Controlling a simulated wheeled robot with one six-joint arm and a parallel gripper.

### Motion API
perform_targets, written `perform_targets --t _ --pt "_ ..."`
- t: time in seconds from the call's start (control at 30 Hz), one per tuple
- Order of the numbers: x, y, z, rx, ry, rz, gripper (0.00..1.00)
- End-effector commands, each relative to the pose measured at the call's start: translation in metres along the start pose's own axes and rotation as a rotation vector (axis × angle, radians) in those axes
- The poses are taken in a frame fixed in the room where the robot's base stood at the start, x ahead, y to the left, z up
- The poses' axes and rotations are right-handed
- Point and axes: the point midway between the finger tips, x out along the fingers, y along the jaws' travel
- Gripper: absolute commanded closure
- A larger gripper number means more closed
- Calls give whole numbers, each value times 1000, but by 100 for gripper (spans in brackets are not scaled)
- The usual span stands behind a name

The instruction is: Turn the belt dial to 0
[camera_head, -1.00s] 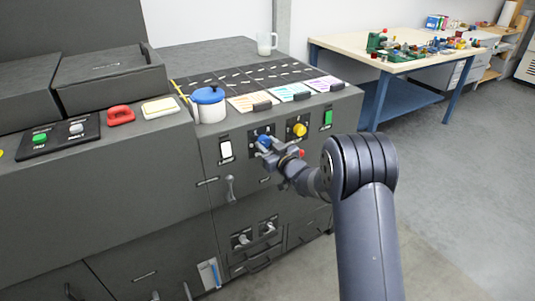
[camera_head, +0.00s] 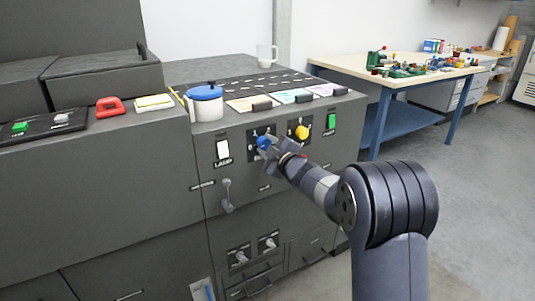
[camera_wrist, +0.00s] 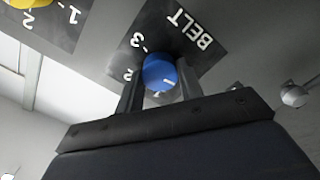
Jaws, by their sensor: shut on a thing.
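The belt dial is a round blue knob (camera_head: 263,142) on a dark plate on the front of the grey machine. In the wrist view the blue knob (camera_wrist: 158,70) sits below the white word BELT, with the digits 3 and 2 showing on the plate. A short pale mark shows on the knob's lower part.
A yellow dial (camera_head: 302,132) is just right of the blue one. A white lamp switch (camera_head: 222,149) is to the left, and a green switch (camera_head: 332,121) to the right. A lever handle (camera_head: 226,195) hangs below left. A blue-lidded pot (camera_head: 206,105) stands above.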

Motion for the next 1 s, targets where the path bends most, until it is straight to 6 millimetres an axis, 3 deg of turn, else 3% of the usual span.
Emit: perform_targets --t 0.3,0.77,0.8,1.0 --pt "0 0 -1 -95 1 1 87" --pt "0 0 -1 -108 1 1 87" --pt "0 0 -1 -108 1 1 63" --pt "0 0 -1 -107 0 0 46"
